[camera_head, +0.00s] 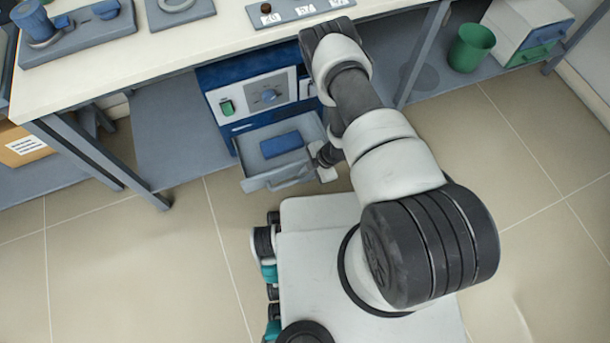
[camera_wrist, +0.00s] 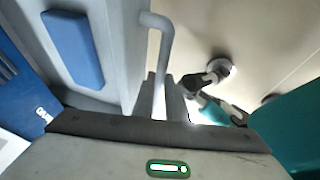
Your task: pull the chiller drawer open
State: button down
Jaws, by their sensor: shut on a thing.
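My gripper (camera_wrist: 162,98) is shut on the handle in the wrist view. In the head view my gripper is beside the drawer's right front corner, partly hidden by my arm.
The white bench top (camera_head: 215,50) spans above, carrying blue-grey equipment. Bench legs (camera_head: 95,160) stand left of the chiller. A green bin (camera_head: 471,47) and a white drawer unit (camera_head: 530,30) sit at the right. The tiled floor (camera_head: 130,260) is clear at the left front.

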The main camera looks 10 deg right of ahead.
jog(key=c, duration=1.8)
grip_release()
jog(key=shift+o, duration=0.2)
jog(key=p+v, duration=0.4)
jog(key=v, duration=1.3)
jog(key=shift+r+p, duration=0.2)
jog(key=shift+p, duration=0.15)
